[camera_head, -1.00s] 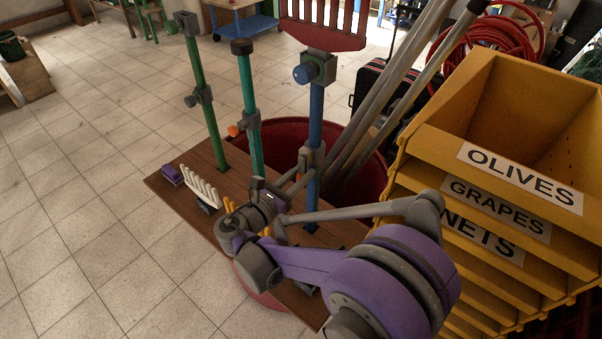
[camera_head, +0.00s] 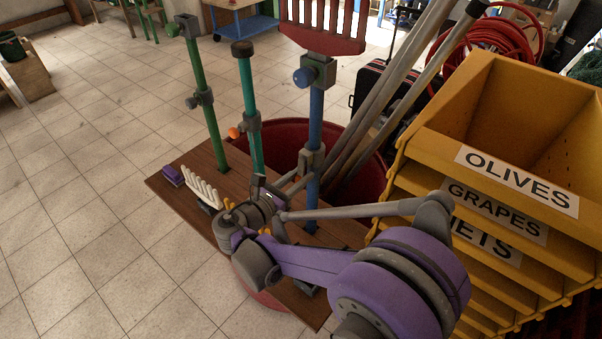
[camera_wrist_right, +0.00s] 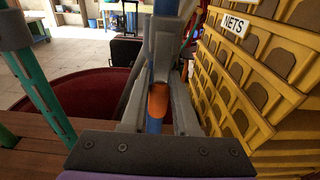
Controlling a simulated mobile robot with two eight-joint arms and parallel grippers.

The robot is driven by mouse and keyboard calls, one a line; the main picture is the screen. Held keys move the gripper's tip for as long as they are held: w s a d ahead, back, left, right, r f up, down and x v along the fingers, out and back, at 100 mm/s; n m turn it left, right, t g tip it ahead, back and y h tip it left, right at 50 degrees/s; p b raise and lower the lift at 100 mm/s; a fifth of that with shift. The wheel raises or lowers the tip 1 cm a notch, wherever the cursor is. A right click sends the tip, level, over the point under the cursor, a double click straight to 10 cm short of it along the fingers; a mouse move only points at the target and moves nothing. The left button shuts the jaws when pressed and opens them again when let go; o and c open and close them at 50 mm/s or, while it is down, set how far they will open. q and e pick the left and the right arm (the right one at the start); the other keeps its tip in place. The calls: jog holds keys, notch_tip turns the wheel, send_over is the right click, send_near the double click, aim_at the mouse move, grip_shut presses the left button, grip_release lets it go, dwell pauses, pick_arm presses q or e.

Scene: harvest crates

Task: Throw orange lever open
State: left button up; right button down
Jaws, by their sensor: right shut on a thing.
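The orange lever (camera_wrist_right: 157,100) shows in the right wrist view as a short rounded orange piece against the blue pole (camera_wrist_right: 157,70). It lies between the two grey fingers of my right gripper (camera_wrist_right: 163,62), which is shut on it. In the head view my right gripper (camera_head: 292,184) reaches to the lower part of the upright blue pole (camera_head: 315,115), by its grey clamp (camera_head: 311,160). The lever is hidden there behind my gripper. Another orange knob (camera_head: 235,132) sits on the clamp of the teal pole. My left gripper is not in view.
A green pole (camera_head: 209,120) and the teal pole (camera_head: 248,95) stand in the brown board (camera_head: 190,203). A red tub (camera_head: 375,180) holding long grey poles is behind. Stacked yellow crates (camera_head: 440,145) stand close at the right. The floor at left is open.

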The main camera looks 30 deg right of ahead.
aim_at(297, 177)
jog(key=y+p, duration=0.1)
jog(key=a+r+g+y+p, duration=0.1)
jog(key=y, duration=0.1)
jog(key=g+y+p, duration=0.1)
jog(key=p, duration=0.1)
jog(key=shift+s+a+r+y, duration=0.25)
jog(key=shift+a+y, duration=0.05)
jog(key=shift+y, duration=0.1)
jog(key=shift+s+a+r+g+y+p, duration=0.15)
jog(key=shift+a+g+y+p, duration=0.15)
jog(key=shift+y, duration=0.3)
jog(key=shift+a+r+g+y+p, duration=0.1)
jog(key=shift+r+g+y+p, duration=0.1)
jog(key=shift+y+p, duration=0.3)
jog(key=y, duration=0.2)
jog(key=g+y, duration=0.1)
jog(key=shift+s+a+r+p, duration=0.15)
jog(key=shift+a+r+p, duration=0.15)
jog(key=shift+r, duration=0.1)
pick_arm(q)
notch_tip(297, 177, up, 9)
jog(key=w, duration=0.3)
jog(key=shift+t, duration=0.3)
pick_arm(e)
jog(key=shift+s+a+r+g+y, duration=0.1)
jog(key=shift+r+g+y, duration=0.2)
jog(key=shift+y, duration=0.55)
jog(key=shift+a+r+g+y, duration=0.15)
jog(key=shift+g+y, duration=0.25)
jog(key=shift+y, duration=0.45)
